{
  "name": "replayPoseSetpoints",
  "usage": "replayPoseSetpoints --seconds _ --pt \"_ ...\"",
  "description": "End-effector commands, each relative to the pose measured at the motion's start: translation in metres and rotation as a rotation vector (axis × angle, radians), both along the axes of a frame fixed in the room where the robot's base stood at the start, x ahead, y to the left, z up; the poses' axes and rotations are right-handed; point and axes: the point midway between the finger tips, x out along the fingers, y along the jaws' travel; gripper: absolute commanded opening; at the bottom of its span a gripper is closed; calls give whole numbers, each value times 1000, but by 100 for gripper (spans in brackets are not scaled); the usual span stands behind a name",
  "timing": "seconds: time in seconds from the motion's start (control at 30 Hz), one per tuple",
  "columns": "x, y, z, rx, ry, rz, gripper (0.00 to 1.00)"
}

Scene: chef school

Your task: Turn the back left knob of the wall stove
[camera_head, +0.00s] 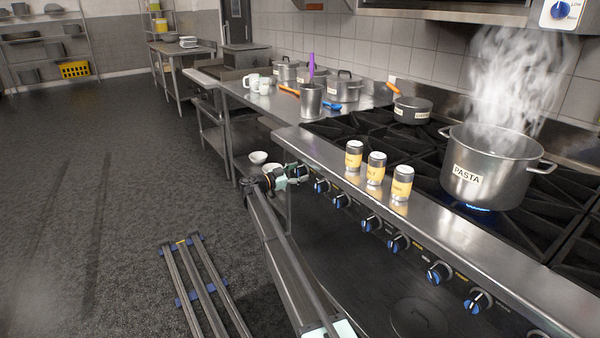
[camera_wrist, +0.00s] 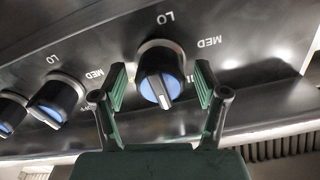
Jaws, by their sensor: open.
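My gripper (camera_head: 290,175) is at the far left end of the stove's front panel, by the leftmost end of the knob row. In the wrist view, my gripper (camera_wrist: 162,85) is open, with its green pads on either side of a round black knob with a blue face (camera_wrist: 158,76). A gap shows between each pad and the knob. The knob's grip bar runs roughly up and down in that view, with LO and MED printed around it. In the head view, the gripper largely hides this knob. The frames do not label it as back left.
Neighbouring knobs, the nearest one (camera_wrist: 57,100), continue along the panel. The stove top holds three labelled shakers (camera_head: 375,168), a steaming PASTA pot (camera_head: 490,170) over a blue flame, and a dark lidded pan (camera_head: 412,110). A steel counter (camera_head: 245,92) with pots adjoins; the floor (camera_head: 90,200) has free room.

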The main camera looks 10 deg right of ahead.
Motion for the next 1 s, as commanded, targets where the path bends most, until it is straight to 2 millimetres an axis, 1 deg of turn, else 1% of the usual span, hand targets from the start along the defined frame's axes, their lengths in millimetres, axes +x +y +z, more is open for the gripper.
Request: replayPoseSetpoints --seconds 0.13,0.4,0.43,0.47,0.5,0.6,1.0 --pt "3 -6 0 0 0 1 73" --pt "4 -7 0 0 0 1 73" --pt "4 -7 0 0 0 1 69" --pt "4 -7 0 0 0 1 59" --pt "4 -7 0 0 0 1 44" --pt "4 -7 0 0 0 1 12" --pt "4 -8 0 -15 33 1 13"
